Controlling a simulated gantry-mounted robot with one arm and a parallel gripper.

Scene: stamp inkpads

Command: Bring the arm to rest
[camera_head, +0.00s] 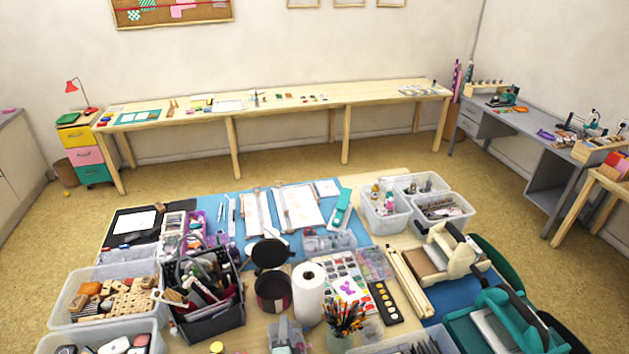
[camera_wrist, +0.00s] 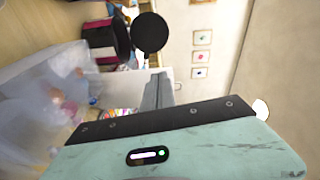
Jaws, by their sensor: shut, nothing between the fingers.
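My gripper (camera_wrist: 158,80) shows in the wrist view. Its grey fingers are together with nothing between them, in front of the pale green gripper body. The wrist view looks sideways across the room. I cannot make out my gripper in the head view. A dark tin (camera_head: 273,289) with its round black lid (camera_head: 270,253) stands mid-table in the head view. A round black disc (camera_wrist: 150,32) beside a dark container (camera_wrist: 107,42) shows beyond the fingers in the wrist view; neither touches them.
The table is crowded: a bin of wooden stamps (camera_head: 118,300), a black tool caddy (camera_head: 214,318), a paper roll (camera_head: 308,292), a cup of pencils (camera_head: 341,342) and clear bins (camera_head: 385,222). A blurred translucent bin (camera_wrist: 35,100) is close in the wrist view. Open floor (camera_head: 300,168) lies behind the table.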

